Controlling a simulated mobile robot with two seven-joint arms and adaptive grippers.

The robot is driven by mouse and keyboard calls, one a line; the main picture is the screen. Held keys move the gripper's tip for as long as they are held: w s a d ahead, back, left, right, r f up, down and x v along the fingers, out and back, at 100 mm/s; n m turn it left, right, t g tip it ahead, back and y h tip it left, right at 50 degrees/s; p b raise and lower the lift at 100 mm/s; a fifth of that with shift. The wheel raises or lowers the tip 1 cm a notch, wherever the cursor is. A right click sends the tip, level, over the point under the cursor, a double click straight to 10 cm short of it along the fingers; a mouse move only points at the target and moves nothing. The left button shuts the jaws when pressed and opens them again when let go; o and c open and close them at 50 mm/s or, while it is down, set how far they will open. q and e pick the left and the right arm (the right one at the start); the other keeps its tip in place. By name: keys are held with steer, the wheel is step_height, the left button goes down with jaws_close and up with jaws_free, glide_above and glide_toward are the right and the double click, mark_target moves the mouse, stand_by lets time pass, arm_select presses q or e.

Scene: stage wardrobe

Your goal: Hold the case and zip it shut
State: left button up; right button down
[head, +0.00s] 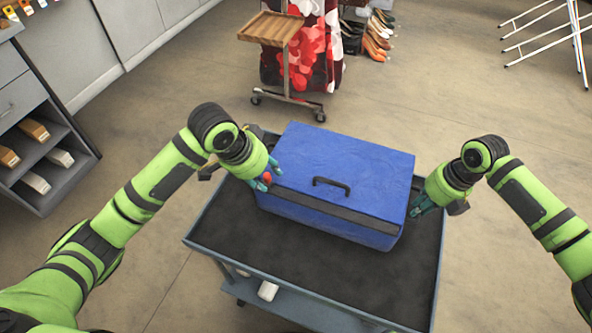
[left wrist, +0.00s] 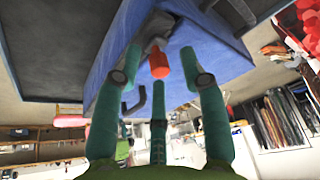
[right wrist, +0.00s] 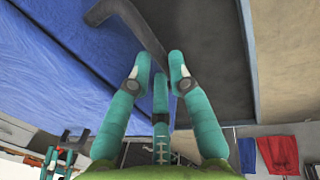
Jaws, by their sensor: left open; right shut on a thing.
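The blue case (head: 345,178) sits on the trolley, with a black handle (head: 332,186) on top and a dark band (head: 320,207) along its front side. A red zip pull (left wrist: 160,62) hangs at its left end. My left gripper (head: 268,178) is open at that end, its fingers on either side of the pull, which stands just beyond the fingertips in the left wrist view. My right gripper (head: 422,206) is shut on a dark grey strap (right wrist: 142,33) at the case's right end. The strap's part between the fingertips is mostly hidden.
The trolley's dark top (head: 330,262) is bare in front of the case. A white item (head: 268,291) lies on its lower shelf. A wooden-topped stand (head: 272,28) with red cloth is behind. A grey shoe cabinet (head: 50,130) is at left.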

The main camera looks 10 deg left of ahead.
arm_select(q)
steer(key=shift+f, duration=0.1)
jaws_close()
steer(key=s+d, duration=0.1)
steer(key=d, duration=0.5)
steer(key=s+d, duration=0.2)
steer(key=d, duration=0.3)
steer(key=s+d, duration=0.1)
steer(key=d, duration=0.5)
steer(key=shift+s+d, duration=0.2)
steer(key=shift+d, duration=0.15)
arm_select(e)
steer(key=shift+a, duration=0.1)
arm_select(q)
jaws_free()
steer(key=shift+a, duration=0.1)
